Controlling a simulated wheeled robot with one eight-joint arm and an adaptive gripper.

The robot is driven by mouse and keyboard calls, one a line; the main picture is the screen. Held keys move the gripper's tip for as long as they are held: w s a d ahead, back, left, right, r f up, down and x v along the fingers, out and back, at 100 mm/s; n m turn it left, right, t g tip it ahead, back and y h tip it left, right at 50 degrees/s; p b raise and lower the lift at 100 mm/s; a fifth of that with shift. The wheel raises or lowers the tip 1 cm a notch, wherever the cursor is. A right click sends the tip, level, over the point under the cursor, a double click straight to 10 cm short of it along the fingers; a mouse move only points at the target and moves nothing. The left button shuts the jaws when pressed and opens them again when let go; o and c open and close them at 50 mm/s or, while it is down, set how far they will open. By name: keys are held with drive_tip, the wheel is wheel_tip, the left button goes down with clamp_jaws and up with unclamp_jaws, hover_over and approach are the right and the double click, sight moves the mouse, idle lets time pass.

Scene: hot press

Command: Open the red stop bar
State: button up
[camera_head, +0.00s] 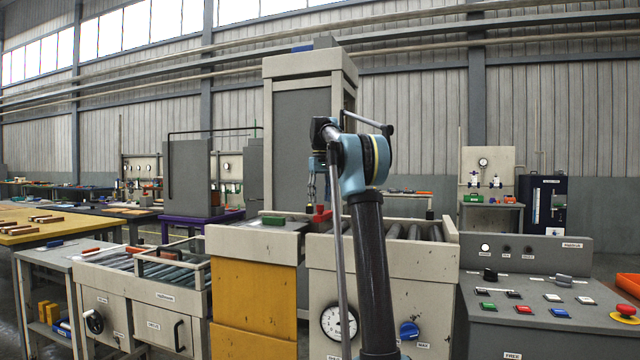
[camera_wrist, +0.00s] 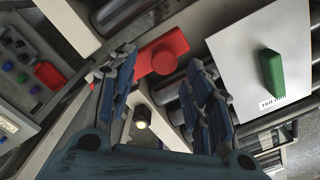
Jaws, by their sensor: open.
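The red stop bar (camera_head: 321,215) sits on the edge of the pale roller bed, right of the yellow-fronted section. In the wrist view the red stop bar (camera_wrist: 168,50) has a rounded knob-like part and lies between and beyond my fingers. My gripper (camera_head: 320,198) points down just above the bar in the head view. In the wrist view my gripper (camera_wrist: 160,75) has its two dark blue fingers spread apart with nothing held. Whether either finger touches the bar cannot be told.
A green handle (camera_head: 273,220) stands on the pale top (camera_head: 240,236) left of the bar. Rollers (camera_head: 415,233) lie to the right. A control console (camera_head: 540,300) with a red mushroom button (camera_head: 626,310) stands front right. A tall press column (camera_head: 310,130) rises behind.

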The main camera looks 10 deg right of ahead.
wheel_tip(320, 180, up, 9)
idle(0.5)
drive_tip(key=shift+f, duration=0.1)
idle(0.3)
